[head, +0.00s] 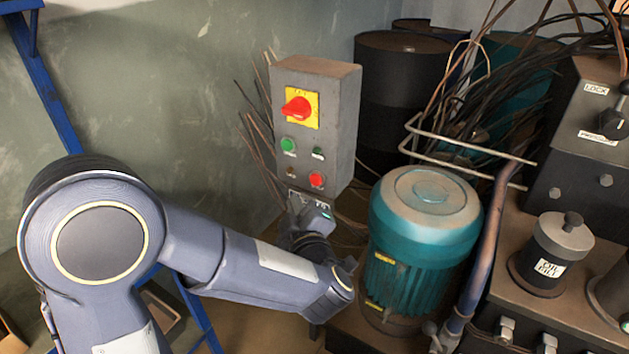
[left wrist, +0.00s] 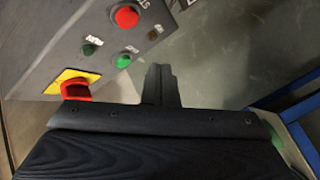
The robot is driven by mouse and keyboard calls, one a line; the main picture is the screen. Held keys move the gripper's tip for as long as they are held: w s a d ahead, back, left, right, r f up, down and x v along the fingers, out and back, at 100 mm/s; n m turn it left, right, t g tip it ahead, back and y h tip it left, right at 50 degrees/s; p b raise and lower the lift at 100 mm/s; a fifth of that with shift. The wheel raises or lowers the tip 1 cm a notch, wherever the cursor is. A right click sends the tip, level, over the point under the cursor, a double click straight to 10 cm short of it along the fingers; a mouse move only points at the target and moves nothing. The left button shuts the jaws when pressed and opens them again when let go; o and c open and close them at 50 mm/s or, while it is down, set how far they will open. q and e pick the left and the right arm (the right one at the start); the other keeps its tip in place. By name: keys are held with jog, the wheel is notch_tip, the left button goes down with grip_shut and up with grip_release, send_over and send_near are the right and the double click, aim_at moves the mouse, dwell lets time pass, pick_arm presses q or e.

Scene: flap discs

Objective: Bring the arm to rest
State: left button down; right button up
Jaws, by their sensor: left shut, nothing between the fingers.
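My left arm comes in from the left, with its elbow low in the middle of the head view. My left gripper (head: 297,200) points up just below the grey control box (head: 316,120), partly hidden by its own wrist. In the left wrist view the gripper (left wrist: 161,82) shows as dark fingers shut together, with nothing between them. The box (left wrist: 50,45) fills the upper left there, upside down. I cannot tell whether the fingers touch it. My right gripper is in neither view.
The box carries a red knob (head: 297,108) on a yellow plate, a green button (head: 288,145) and a red button (head: 316,179). A teal motor (head: 420,250) stands right of my forearm. A bent pipe (head: 487,235), a dark machine and loose cables crowd the right. A blue frame (head: 50,95) stands left.

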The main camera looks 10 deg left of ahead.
pick_arm(q)
jog(key=s+a+f+m+g+h, duration=0.2)
jog(key=s+m+g+h, duration=0.15)
jog(key=s, duration=0.55)
jog(key=s+a+f+m+g+h, duration=0.25)
jog(key=s+m+h, duration=0.2)
jog(key=s, duration=0.35)
jog(key=s+a+f+m+g+h, duration=0.1)
jog(key=s+a+m+g+h, duration=0.25)
jog(key=s, duration=0.55)
notch_tip(320, 180, up, 18)
jog(key=d+m+p, duration=0.1)
jog(key=m+p, duration=0.1)
jog(key=p, duration=1.5)
jog(key=shift+w+d+f+p, duration=0.2)
jog(key=shift+d+p, duration=0.15)
jog(key=shift+p, duration=0.05)
